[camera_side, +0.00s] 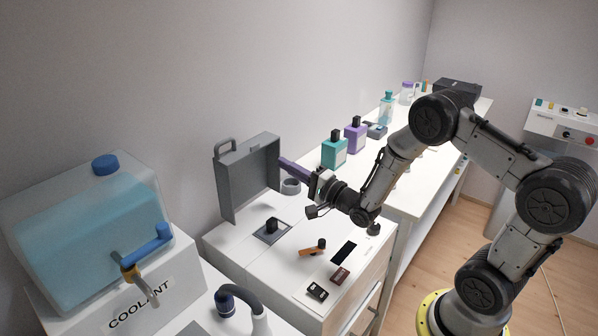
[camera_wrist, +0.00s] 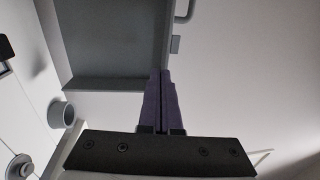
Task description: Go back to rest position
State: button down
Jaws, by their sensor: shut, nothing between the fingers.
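My gripper (camera_side: 283,164) is shut and empty, its purple fingers pressed together. In the side view its tips point left, at the right edge of the upright grey case-like lid (camera_side: 248,178) with a handle on top. I cannot tell whether they touch. In the wrist view the fingers (camera_wrist: 161,80) point up the picture, at the lower right part of the grey lid (camera_wrist: 115,45). My arm reaches in from the right over the white worktop.
Below my gripper are a grey ring-shaped cup (camera_side: 291,186), a black knob (camera_side: 272,225) and an orange-handled lever (camera_side: 312,249). Teal (camera_side: 334,152) and purple (camera_side: 355,136) bottles stand behind. A coolant tank (camera_side: 90,235) is at left. Open air lies above the worktop.

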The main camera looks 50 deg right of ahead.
jog(key=s+a+r+n, duration=0.2)
jog(key=s+r, duration=0.1)
jog(key=r, duration=0.5)
jog(key=s+a+r+n, duration=0.2)
jog(key=r, duration=0.6)
jog(key=s+a+r+n, duration=0.2)
jog(key=s+r, duration=0.1)
jog(key=r, duration=0.6)
jog(key=s+f+n+g, duration=0.6)
jog(key=s+f+g, duration=0.1)
jog(key=s, duration=0.5)
jog(key=s+a+f+n+g, duration=0.1)
jog(key=s+f+n+g, duration=0.5)
jog(key=s+f, duration=0.3)
jog(key=s+g, duration=0.1)
jog(key=s, duration=0.2)
jog(key=shift+s+a+f, duration=0.15)
jog(key=shift+a, duration=0.1)
